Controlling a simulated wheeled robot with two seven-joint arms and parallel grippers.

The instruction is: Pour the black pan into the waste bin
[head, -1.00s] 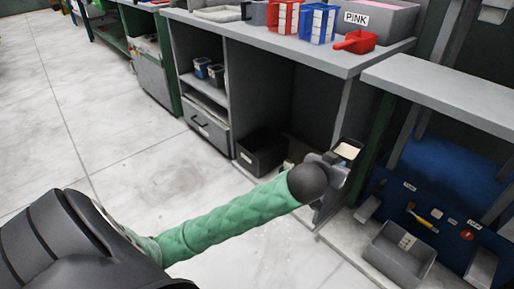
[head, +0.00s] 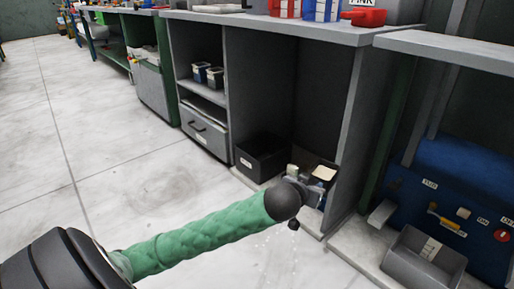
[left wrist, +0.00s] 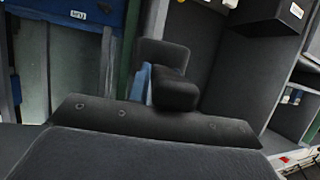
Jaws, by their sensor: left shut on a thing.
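My left arm comes in from the lower left in a green sleeve. Its gripper (head: 308,190) is shut on a small dark pan (head: 325,182), mostly hidden behind the wrist, with pale cream material showing at its top. The gripper also shows as dark blocks in the left wrist view (left wrist: 168,88). A black bin (head: 262,158) with a white label stands on the floor under the bench, just left of and beyond the gripper; I take it for the waste bin. A pale object (head: 293,170) shows beside the gripper. My right gripper is out of view.
The bench's grey upright panel (head: 350,140) stands close right of the gripper. A grey tray (head: 424,262) and a blue machine (head: 450,195) are farther right. White specks show below the gripper. The floor (head: 130,180) at left is clear.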

